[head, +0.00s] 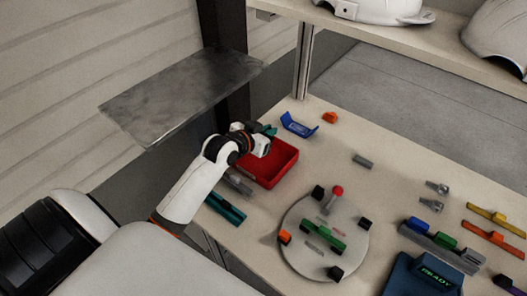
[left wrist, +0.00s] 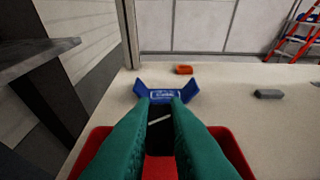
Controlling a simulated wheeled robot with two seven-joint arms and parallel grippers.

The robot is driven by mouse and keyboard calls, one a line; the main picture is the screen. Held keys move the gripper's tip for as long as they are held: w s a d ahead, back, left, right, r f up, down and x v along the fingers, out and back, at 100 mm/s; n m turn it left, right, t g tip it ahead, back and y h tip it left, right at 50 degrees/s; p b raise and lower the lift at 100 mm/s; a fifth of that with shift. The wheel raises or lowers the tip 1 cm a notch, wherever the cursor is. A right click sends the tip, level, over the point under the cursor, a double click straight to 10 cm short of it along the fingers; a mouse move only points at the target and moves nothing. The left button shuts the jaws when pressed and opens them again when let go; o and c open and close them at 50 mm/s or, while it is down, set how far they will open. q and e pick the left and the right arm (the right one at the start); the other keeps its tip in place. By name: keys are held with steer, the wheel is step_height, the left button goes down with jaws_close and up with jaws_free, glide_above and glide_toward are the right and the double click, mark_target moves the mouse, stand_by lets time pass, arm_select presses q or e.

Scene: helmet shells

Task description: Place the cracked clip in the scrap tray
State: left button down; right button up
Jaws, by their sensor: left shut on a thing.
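My left gripper (head: 268,133) is over the back of the red tray (head: 287,170), which looks like the scrap tray. In the left wrist view its teal fingers (left wrist: 160,112) are shut on a small dark piece (left wrist: 159,126) with a pale streak, apparently the cracked clip. The fingers hide most of the piece, and I cannot make out the crack for sure. The red tray's rim (left wrist: 232,152) shows below and beside the fingers in that view. In the head view the arm hides part of the tray's left side. My right gripper is not in view.
A blue labelled holder (head: 299,125) stands just behind the tray, with an orange piece (head: 330,117) and a grey block (head: 362,161) nearby. A round fixture (head: 300,262) stands in front. A metal plate (head: 180,95) juts out at left. Helmet shells (head: 385,10) sit on the upper shelf.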

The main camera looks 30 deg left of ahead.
arm_select(q)
step_height(320, 180, down, 3)
step_height(320, 180, down, 4)
steer(key=shift+r, duration=0.1)
steer(key=shift+f, duration=0.2)
steer(key=c, duration=1.4)
jaws_free()
steer(key=shift+f, duration=0.1)
steer(key=shift+c, duration=0.2)
steer(key=v, duration=1.2)
